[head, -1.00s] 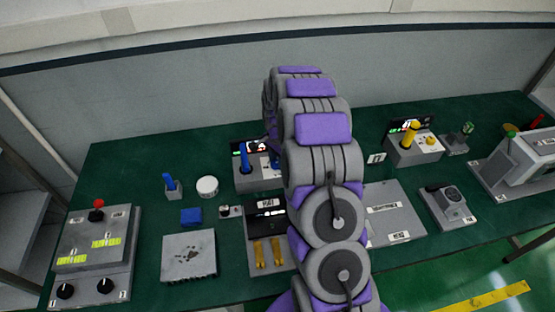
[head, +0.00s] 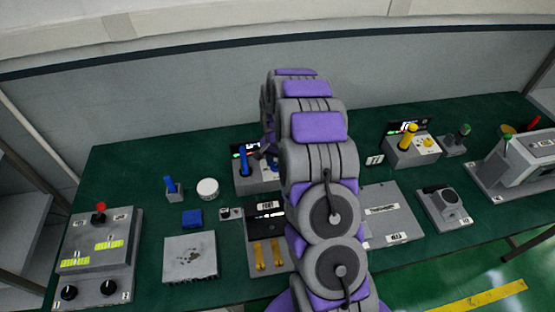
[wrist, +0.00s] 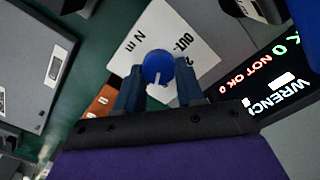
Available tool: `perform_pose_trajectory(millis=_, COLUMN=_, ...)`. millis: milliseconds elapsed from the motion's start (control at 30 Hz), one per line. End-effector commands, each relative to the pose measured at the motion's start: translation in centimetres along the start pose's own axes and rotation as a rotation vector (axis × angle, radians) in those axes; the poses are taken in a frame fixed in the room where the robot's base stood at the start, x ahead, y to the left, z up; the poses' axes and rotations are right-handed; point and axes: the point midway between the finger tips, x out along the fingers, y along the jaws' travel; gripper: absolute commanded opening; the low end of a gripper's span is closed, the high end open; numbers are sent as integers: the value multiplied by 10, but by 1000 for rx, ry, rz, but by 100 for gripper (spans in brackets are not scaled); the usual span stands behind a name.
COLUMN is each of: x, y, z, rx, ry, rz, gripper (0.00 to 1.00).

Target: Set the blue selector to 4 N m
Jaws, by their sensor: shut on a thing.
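The blue selector (wrist: 158,67) is a round blue knob with a white pointer mark, seen in the wrist view between my fingertips. My gripper (wrist: 159,85) is shut on it. A white plate (wrist: 190,40) behind the knob shows "N m" and part of "OUT-"; the scale numbers are mostly hidden, so I cannot read the setting. In the head view, the wrench unit (head: 243,184) stands at the back of the bench with a blue handle (head: 245,160), and my arm covers much of its right side.
A dark display (wrist: 278,82) reading "WRENCH" and "NOT OK" is right of the knob in the wrist view. A similar unit with a yellow handle (head: 407,137) stands to the right on the green bench (head: 140,165). A white round container (head: 207,189) stands at left.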

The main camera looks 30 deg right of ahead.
Motion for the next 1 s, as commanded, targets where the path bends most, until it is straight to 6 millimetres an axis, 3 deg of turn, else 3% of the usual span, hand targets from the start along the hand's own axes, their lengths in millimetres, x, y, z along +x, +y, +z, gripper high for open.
perform_pose_trajectory(millis=1000, x=1, y=0, z=5, rx=-898, ry=-14, rz=0, gripper=7)
